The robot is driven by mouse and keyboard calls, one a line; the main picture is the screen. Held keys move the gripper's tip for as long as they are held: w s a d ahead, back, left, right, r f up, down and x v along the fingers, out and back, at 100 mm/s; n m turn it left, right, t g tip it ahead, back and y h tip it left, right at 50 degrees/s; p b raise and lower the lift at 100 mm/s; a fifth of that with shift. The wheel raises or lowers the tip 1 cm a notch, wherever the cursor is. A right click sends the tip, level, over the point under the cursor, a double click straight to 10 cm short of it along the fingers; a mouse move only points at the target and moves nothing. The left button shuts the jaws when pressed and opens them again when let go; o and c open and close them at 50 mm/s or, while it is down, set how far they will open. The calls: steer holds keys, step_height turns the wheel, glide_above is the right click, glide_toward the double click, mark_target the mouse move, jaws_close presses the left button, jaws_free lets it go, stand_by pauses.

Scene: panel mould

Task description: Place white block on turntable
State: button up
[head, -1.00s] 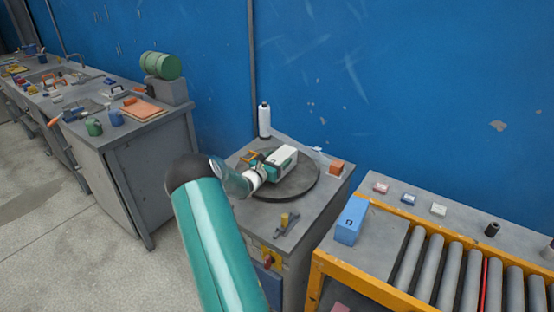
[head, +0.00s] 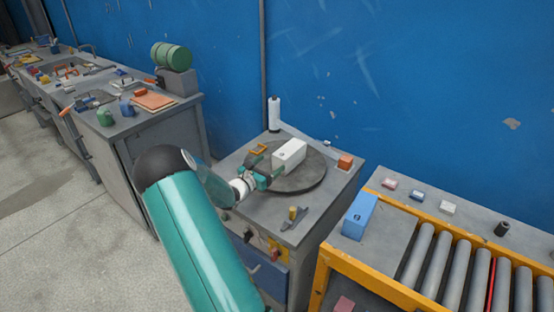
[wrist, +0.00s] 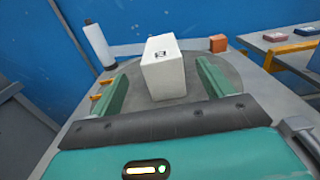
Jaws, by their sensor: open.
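The white block (head: 289,154) rests on the dark round turntable (head: 308,182), which is set on a grey cabinet. In the wrist view the block (wrist: 163,68) stands on the turntable (wrist: 228,78) just ahead of my gripper. My gripper (head: 272,171) is at the turntable's left side, close to the block. In the wrist view my green jaws (wrist: 176,88) are open, apart from each other, with a visible gap on both sides of the block.
A white bottle (head: 274,114) and an orange block (head: 345,161) stand on the cabinet near the turntable. A blue box (head: 358,215) stands by the roller conveyor (head: 445,268) at right. A blue wall closes off the back.

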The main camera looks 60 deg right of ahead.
steer(key=shift+a, duration=0.6)
steer(key=a+r+m+y, duration=0.4)
steer(key=a+r+m, duration=0.2)
steer(key=a, duration=0.6)
steer(key=a+r+m+y, duration=0.5)
steer(key=a+r+m, duration=0.1)
steer(key=a, duration=0.7)
steer(key=s+a+r+m+t+y, duration=0.1)
steer(key=s+a+r+t+y, duration=0.1)
steer(key=a, duration=0.8)
steer(key=s+a+r+m+t+y, duration=0.1)
steer(key=s+a+r+t+y, duration=0.2)
steer(key=a, duration=0.8)
steer(key=s+a+r+m+t+y, duration=0.2)
steer(key=s+a+r+t+y, duration=0.1)
steer(key=a, duration=0.8)
steer(key=shift+y, duration=0.4)
